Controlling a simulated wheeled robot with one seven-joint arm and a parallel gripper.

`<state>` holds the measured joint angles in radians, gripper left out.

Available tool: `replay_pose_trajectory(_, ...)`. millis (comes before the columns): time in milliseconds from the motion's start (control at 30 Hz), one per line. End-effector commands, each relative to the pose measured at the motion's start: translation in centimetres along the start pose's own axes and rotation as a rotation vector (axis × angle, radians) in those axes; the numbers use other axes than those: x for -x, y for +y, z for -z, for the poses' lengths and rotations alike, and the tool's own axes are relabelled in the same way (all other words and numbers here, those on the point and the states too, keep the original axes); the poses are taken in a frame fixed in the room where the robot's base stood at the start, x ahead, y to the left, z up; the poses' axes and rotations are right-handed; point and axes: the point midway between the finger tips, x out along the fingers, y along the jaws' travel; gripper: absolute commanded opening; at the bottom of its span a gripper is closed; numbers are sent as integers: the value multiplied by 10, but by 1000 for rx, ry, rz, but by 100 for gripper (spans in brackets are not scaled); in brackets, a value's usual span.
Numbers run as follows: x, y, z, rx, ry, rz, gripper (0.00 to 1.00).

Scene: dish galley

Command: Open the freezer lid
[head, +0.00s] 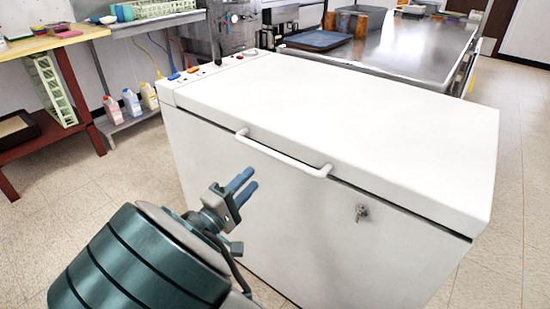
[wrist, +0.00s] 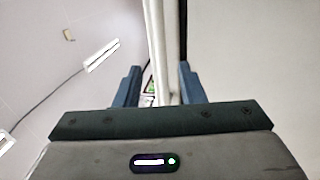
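The white chest freezer (head: 270,215) stands in the middle of the head view with its flat lid (head: 350,110) down. A white bar handle (head: 285,155) runs along the lid's front edge. My gripper (head: 256,179) is in front of the freezer, below and left of the handle's middle, and looks apart from it. In the wrist view, my gripper's two blue fingers (wrist: 158,82) are spread, with nothing held. A pale upright bar (wrist: 160,45), which looks like the handle or lid edge, lines up between them. The freezer front (wrist: 250,60) fills the right side.
A metal lock (head: 361,212) sits on the freezer front, right of the handle. A steel counter (head: 410,45) with a blue tray (head: 318,40) stands behind the freezer. A wooden table (head: 50,40) and several bottles (head: 131,102) are at left. Tiled floor (head: 80,210) is clear at left.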

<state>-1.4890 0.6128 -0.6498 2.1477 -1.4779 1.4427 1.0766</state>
Motion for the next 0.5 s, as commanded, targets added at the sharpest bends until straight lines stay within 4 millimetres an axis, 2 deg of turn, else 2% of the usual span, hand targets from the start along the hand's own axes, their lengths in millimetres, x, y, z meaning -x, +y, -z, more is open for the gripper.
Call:
replay_pose_trajectory(100, -27, -2, -1, 0, -6, 1, 36)
replay_pose_trajectory(300, -69, -2, -1, 1, -4, 1, 36)
replay_pose_trajectory(500, -98, -2, -1, 1, -4, 2, 36)
